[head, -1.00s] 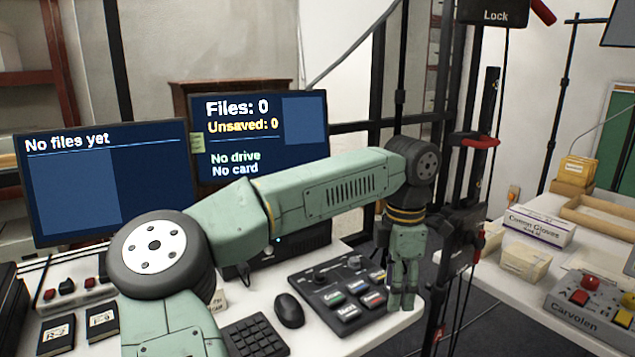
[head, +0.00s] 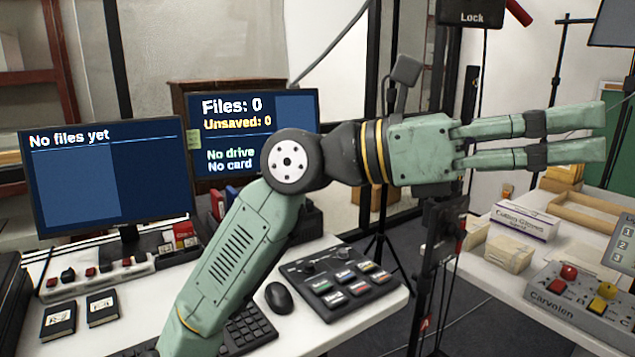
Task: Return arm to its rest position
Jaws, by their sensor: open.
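My gripper (head: 603,132) is raised and points to the right in the head view. Its two long green fingers are parallel with a gap between them, and nothing is between them. My green arm rises from the bottom of the picture, bends at a dark round joint in front of the right monitor, and then runs level to the right. The gripper is above the right-hand table and appears clear of the things on it.
Two monitors, left (head: 107,185) and right (head: 213,112), stand on the white desk. A button panel (head: 338,285), mouse (head: 279,297) and keyboard (head: 252,330) lie there. A black upright stand (head: 440,245) is below the gripper. The right table holds a glove box (head: 524,221) and Carvolen control box (head: 583,305).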

